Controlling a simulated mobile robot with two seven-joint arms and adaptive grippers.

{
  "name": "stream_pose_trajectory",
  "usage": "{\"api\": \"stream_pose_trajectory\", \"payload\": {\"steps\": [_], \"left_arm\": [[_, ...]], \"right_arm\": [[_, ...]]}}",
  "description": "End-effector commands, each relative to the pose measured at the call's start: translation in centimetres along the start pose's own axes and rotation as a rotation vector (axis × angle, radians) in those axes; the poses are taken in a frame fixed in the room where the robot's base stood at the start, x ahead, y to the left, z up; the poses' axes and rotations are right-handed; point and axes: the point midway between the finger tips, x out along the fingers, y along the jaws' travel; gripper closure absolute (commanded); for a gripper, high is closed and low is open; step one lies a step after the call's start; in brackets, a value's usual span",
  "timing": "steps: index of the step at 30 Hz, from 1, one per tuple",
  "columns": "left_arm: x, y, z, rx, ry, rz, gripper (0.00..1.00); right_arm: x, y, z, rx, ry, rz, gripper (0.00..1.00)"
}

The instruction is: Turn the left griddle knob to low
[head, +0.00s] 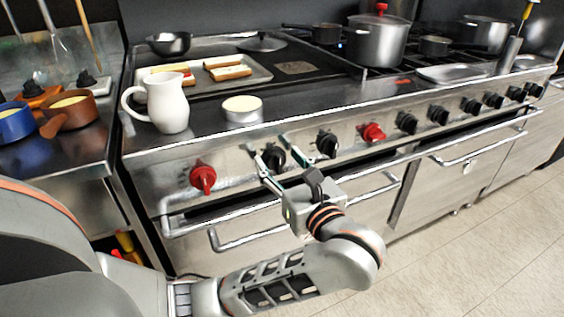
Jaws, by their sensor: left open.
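The griddle (312,86) is the flat dark top at the left of the steel range. On the front panel below it are a red knob (203,178) at the far left, a black knob (274,159) to its right, and another black knob (327,145). My left gripper (272,149) is open, with its two fingers on either side of the first black knob. I cannot tell whether the fingers touch it. The knob's pointer mark is too small to read. My right gripper is not in view.
A steel handrail (255,205) runs along the range front below the knobs, close to my gripper. A white pitcher (161,103) and a round tin (243,109) stand at the griddle's front edge. Another red knob (373,133) and several black knobs continue right.

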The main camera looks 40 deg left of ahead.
Motion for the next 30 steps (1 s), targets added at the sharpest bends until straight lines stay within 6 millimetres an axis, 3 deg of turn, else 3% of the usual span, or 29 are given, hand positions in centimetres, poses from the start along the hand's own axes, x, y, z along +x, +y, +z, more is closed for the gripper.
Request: {"api": "stream_pose_trajectory", "payload": {"steps": [7,12,22,30], "left_arm": [[0.12,0.01,0.05,-0.001,0.000,0.000,0.49],[0.10,0.01,0.05,-0.001,0.000,0.000,0.87],[0.10,0.05,-0.13,-0.028,0.001,0.001,0.87],[0.08,0.22,-0.50,-0.172,0.004,0.000,0.87]], "right_arm": [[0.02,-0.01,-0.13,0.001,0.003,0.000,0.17],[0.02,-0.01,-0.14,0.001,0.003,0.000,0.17],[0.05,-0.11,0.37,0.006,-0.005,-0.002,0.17],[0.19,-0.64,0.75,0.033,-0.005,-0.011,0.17]]}}
